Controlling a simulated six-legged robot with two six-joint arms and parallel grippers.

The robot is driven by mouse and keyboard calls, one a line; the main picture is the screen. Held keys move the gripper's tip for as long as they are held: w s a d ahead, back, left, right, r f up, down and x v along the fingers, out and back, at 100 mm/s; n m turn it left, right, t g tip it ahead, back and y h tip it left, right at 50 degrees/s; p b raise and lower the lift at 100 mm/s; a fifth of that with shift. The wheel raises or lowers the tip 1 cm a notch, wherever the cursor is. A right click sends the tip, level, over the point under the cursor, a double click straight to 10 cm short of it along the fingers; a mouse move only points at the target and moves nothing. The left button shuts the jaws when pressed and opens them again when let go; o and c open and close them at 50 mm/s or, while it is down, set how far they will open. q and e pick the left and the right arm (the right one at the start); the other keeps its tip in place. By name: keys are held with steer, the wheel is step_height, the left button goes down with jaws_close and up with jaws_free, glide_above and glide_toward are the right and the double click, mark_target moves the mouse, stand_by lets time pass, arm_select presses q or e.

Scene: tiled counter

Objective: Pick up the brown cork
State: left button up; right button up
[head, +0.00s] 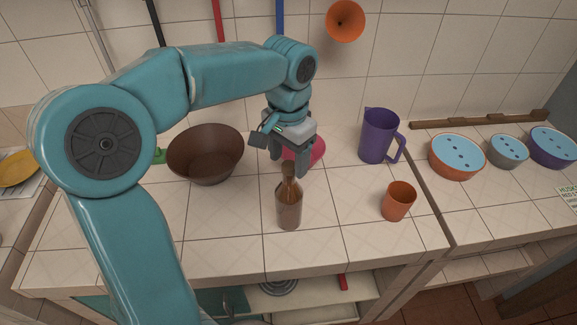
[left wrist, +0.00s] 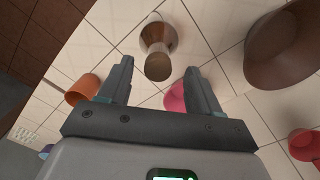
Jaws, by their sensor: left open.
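The brown cork (head: 289,168) sits in the neck of a brown glass bottle (head: 289,206) that stands upright on the tiled counter. In the left wrist view the cork (left wrist: 158,65) shows end-on, with the bottle (left wrist: 157,34) behind it. My left gripper (head: 289,163) is open, its fingers pointing down close to the bottle's top. In the left wrist view the cork lies just past the gap between the two fingertips (left wrist: 158,74), with nothing between the fingers. I cannot tell whether a finger touches the cork. My right gripper is not in view.
A brown bowl (head: 205,160) stands left of the bottle. A pink object (head: 312,151) is partly hidden behind the gripper. A purple jug (head: 378,137) and an orange cup (head: 398,201) stand to the right. The counter in front of the bottle is clear.

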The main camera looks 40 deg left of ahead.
arm_select(q)
steer(key=shift+w+f, duration=0.2)
steer(key=shift+f, duration=0.3)
steer(key=shift+s+d, duration=0.1)
steer(key=shift+s+d+r, duration=0.15)
steer(key=shift+s, duration=0.2)
steer(key=shift+c, duration=0.3)
steer(key=shift+w+a, duration=0.25)
steer(key=shift+w, duration=0.05)
steer(key=c, duration=1)
steer(key=shift+s+d, duration=0.1)
steer(key=shift+d, duration=0.1)
steer(key=shift+c, duration=0.2)
steer(key=shift+a, duration=0.1)
